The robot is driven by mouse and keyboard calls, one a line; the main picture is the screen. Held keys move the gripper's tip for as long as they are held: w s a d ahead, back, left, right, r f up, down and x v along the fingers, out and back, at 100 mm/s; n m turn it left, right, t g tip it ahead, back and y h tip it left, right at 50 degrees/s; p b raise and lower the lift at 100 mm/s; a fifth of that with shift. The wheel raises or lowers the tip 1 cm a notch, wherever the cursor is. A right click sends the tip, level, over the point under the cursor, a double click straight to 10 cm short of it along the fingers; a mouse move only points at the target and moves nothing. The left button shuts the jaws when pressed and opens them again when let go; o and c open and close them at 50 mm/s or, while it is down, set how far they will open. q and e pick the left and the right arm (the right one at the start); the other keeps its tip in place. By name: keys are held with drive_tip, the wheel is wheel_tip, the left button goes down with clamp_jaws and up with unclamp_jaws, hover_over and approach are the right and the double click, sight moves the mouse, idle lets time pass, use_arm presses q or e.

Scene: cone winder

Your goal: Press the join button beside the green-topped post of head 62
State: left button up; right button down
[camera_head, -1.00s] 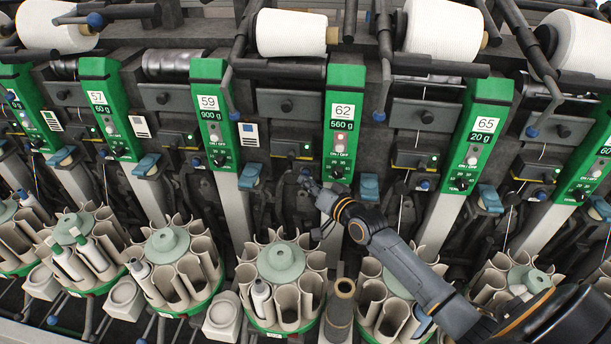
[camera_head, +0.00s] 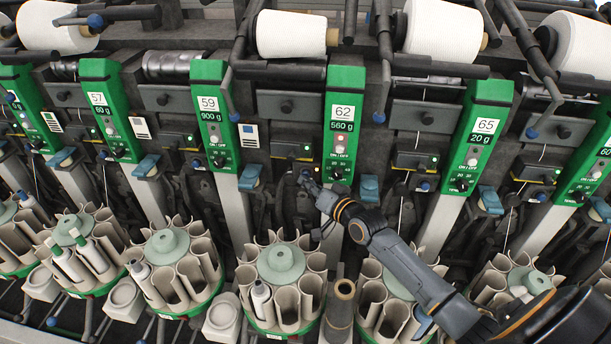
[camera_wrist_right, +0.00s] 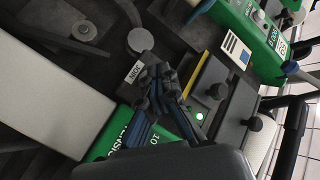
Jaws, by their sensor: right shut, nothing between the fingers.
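The green-topped post of head 62 (camera_head: 341,108) stands right of centre in the head view, with a "560 g" display. In the right wrist view, a green panel (camera_wrist_right: 112,143) lettered "TENSION" shows at the bottom, partly hidden by my gripper. In the head view my right gripper (camera_head: 306,181) is just left of the lower end of post 62. My left gripper is not in view.
Neighbouring posts 59 (camera_head: 211,110) and 65 (camera_head: 482,125) flank head 62. White yarn cones (camera_head: 291,34) sit above. A round bobbin magazine (camera_head: 281,262) stands below my gripper. A dark unit with a green light (camera_wrist_right: 199,116) is close beside my fingers.

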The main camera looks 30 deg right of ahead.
drive_tip(key=shift+s+a+p, duration=0.4)
drive_tip(key=shift+s+p, duration=0.05)
drive_tip(key=shift+s, duration=0.1)
drive_tip(key=s+a+p, duration=0.1)
drive_tip(key=s, duration=0.1)
drive_tip(key=s+a+p, duration=0.2)
drive_tip(key=shift+p, duration=0.3)
idle(0.8)
